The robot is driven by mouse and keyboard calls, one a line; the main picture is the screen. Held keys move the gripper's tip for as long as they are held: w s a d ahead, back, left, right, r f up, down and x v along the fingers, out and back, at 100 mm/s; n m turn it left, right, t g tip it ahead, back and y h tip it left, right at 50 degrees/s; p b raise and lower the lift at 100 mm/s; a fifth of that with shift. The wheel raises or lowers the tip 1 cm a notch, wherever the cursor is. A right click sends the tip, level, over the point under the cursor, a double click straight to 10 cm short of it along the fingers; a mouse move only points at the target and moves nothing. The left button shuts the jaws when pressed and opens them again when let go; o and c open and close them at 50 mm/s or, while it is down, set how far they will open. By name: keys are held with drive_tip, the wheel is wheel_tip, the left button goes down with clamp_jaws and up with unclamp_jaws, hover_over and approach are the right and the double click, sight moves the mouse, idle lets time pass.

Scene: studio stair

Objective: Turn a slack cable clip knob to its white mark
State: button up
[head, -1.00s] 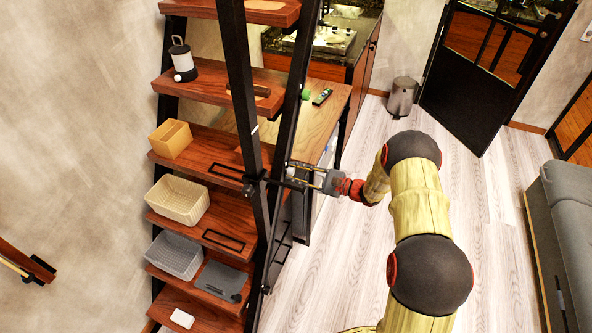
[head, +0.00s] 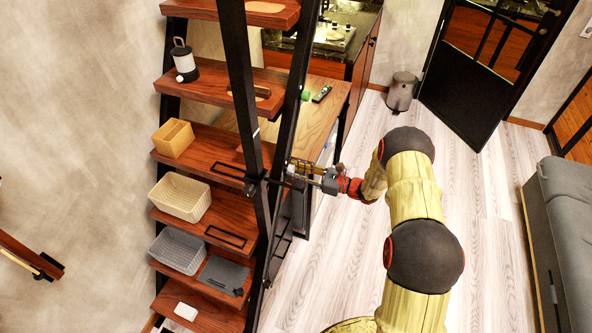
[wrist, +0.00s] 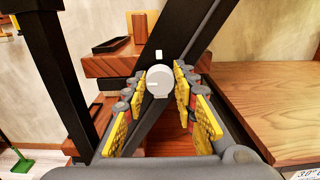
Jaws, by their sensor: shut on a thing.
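In the wrist view a pale grey round knob (wrist: 159,82) sits on a black diagonal stair rail (wrist: 190,32). A short white mark (wrist: 158,54) is on the rail just above the knob. A thin line on the knob's face points left, away from the mark. My gripper (wrist: 160,92) has its yellow-padded fingers on both sides of the knob and is shut on it. In the head view my gripper (head: 299,169) reaches the stair's right side rail from the right. The knob is too small to make out there.
The stair treads hold a white basket (head: 180,197), a grey basket (head: 178,250), a tan box (head: 173,138) and a black-and-white canister (head: 184,60). A wooden counter (head: 318,118) stands behind the rail. The floor (head: 470,215) right of my arm is clear.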

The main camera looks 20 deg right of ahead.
drive_tip(key=shift+f, duration=0.15)
drive_tip(key=o, duration=1.2)
drive_tip(key=shift+c, duration=0.2)
drive_tip(key=shift+d, duration=0.15)
drive_tip(key=v, duration=1.1)
drive_tip(key=shift+s+d, duration=0.25)
drive_tip(key=shift+d, duration=0.05)
